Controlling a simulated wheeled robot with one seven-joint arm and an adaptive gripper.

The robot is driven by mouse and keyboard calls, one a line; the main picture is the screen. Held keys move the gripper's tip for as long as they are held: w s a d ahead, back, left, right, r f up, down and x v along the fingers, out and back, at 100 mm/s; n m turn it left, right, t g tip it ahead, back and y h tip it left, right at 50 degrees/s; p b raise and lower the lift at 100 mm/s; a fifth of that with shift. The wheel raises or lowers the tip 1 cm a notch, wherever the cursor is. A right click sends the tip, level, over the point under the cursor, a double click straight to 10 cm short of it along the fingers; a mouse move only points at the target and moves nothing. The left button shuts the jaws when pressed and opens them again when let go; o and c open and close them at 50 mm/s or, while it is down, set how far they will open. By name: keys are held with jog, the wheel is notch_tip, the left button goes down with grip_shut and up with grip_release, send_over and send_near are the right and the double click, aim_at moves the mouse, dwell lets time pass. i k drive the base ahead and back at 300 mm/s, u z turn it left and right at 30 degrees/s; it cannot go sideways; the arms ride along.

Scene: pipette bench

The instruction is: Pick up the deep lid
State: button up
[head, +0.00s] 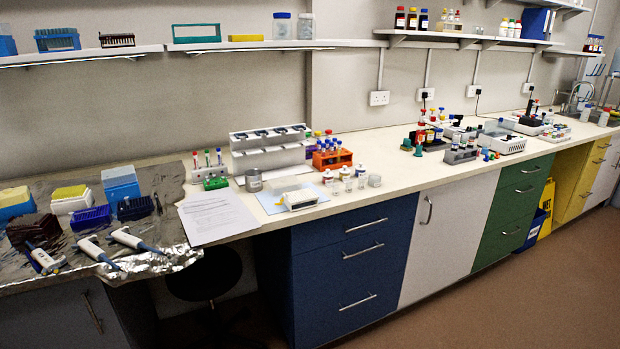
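I cannot tell for sure which thing is the deep lid. A tall blue tip box (121,186) on the foil-covered bench at the left has a deep, lighter blue top that may be a lid. A clear, bluish lid-like piece (494,128) also stands at a white device (510,143) on the far right part of the bench. My gripper is not in view.
Foil (165,215) covers the left bench, with pipettes (133,240) and several tip boxes. Bare worktop (385,165) lies right of the rack. Wall shelves hang above.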

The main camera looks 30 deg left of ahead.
aim_at(278, 187)
jog(key=u, duration=0.3)
jog(key=i, duration=0.8)
jog(key=u, duration=1.1)
jog(key=i, duration=0.5)
jog(key=u, duration=0.55)
